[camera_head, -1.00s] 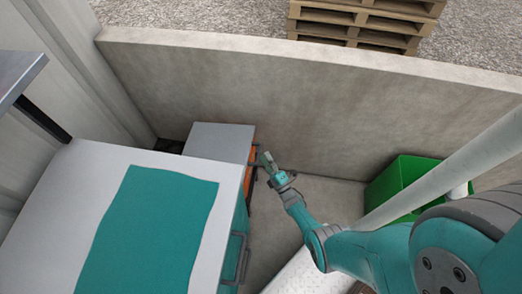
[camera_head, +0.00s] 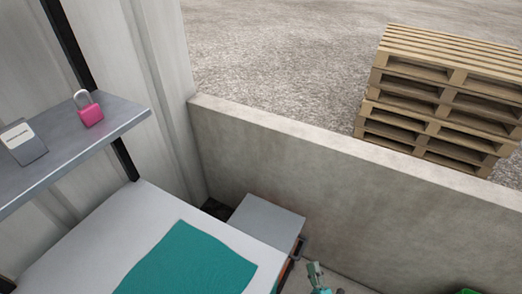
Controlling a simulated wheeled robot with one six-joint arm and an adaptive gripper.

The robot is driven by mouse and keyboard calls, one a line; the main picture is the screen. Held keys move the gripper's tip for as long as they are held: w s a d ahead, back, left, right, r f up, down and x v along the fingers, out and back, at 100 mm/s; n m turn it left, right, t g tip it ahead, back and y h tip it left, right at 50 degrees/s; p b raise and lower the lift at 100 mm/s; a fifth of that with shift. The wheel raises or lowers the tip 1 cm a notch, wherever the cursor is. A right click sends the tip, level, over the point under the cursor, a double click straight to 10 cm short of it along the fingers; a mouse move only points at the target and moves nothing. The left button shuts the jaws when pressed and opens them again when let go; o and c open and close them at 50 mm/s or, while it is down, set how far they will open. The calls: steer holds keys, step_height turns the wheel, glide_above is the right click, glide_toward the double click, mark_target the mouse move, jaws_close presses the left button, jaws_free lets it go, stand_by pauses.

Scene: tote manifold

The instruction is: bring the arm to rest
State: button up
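My gripper (camera_head: 314,272) shows small at the bottom edge of the head view, low beside the grey-topped cabinet (camera_head: 262,222). Its fingers are too small to tell whether they are open or shut, and I see nothing clearly held in it. The rest of my arm is mostly cut off by the bottom of the picture.
A white worktop (camera_head: 85,232) with a teal mat (camera_head: 190,262) is at lower left. A concrete wall (camera_head: 330,190) runs behind; stacked pallets (camera_head: 440,90) stand beyond. A green bin (camera_head: 467,292) barely shows.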

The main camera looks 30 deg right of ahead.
steer(key=s+a+r+m+g+y, duration=0.1)
steer(key=s+a+r+m, duration=0.25)
steer(key=s+a, duration=0.4)
steer(key=s+a+r+m+g, duration=0.2)
steer(key=s+a+r+m, duration=0.15)
steer(key=s+a, duration=0.35)
steer(key=s+a+r+m+g+y, duration=0.1)
steer(key=s+r, duration=0.3)
steer(key=r, duration=0.5)
steer(key=s+a+r+m+g+y, duration=0.1)
steer(key=s+r, duration=0.3)
steer(key=r, duration=0.6)
steer(key=s+a+r+m+g+y, duration=0.1)
steer(key=s+a+r+m, duration=0.1)
steer(key=r, duration=0.7)
steer(key=shift+s+r+m, duration=0.2)
steer(key=shift+s+m, duration=0.3)
steer(key=shift+s, duration=0.7)
